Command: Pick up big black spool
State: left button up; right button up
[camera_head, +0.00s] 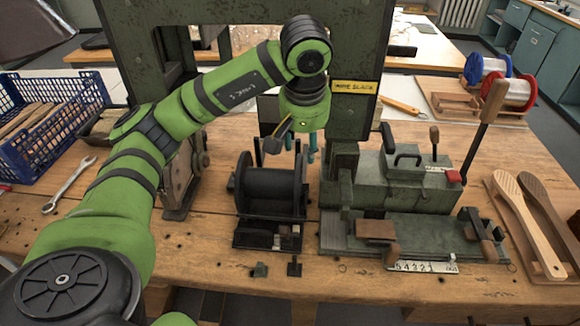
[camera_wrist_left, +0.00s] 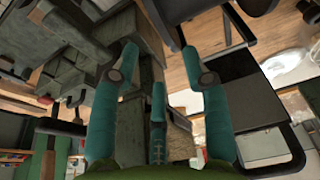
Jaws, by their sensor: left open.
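The big black spool (camera_head: 270,190) has a dark drum between two round end discs and sits on a dark stand on the wooden bench, in the middle of the head view. My left gripper (camera_head: 304,148) hangs from the green arm just above and behind the spool's right end. Its teal fingers are partly hidden by the wrist in the head view. In the left wrist view the left gripper (camera_wrist_left: 158,72) shows its fingers spread, with nothing held between them. Dark parts show past the fingers there, but I cannot tell which belong to the spool. My right gripper is not in view.
A green-grey machine (camera_head: 400,185) with levers stands close right of the spool. A green frame post (camera_head: 350,110) rises behind. A blue crate (camera_head: 45,130) and a wrench (camera_head: 68,186) lie left. Wooden paddles (camera_head: 530,225) lie right. The bench front (camera_head: 170,260) is largely clear.

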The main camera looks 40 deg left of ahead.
aim_at(300, 163)
pick_arm(q)
jog(key=shift+s+a+f, duration=0.15)
jog(key=shift+s, duration=0.1)
jog(key=shift+s+a+f+p, duration=0.15)
jog(key=shift+f+p, duration=0.4)
jog(key=shift+f, duration=0.6)
jog(key=x, duration=0.2)
jog(key=shift+w+a+f, duration=0.1)
jog(key=shift+w+f, duration=0.25)
jog(key=shift+w, duration=0.05)
jog(key=shift+w+f, duration=0.1)
jog(key=shift+f, duration=0.25)
jog(key=c, duration=0.7)
grip_shut()
jog(key=shift+r, duration=0.15)
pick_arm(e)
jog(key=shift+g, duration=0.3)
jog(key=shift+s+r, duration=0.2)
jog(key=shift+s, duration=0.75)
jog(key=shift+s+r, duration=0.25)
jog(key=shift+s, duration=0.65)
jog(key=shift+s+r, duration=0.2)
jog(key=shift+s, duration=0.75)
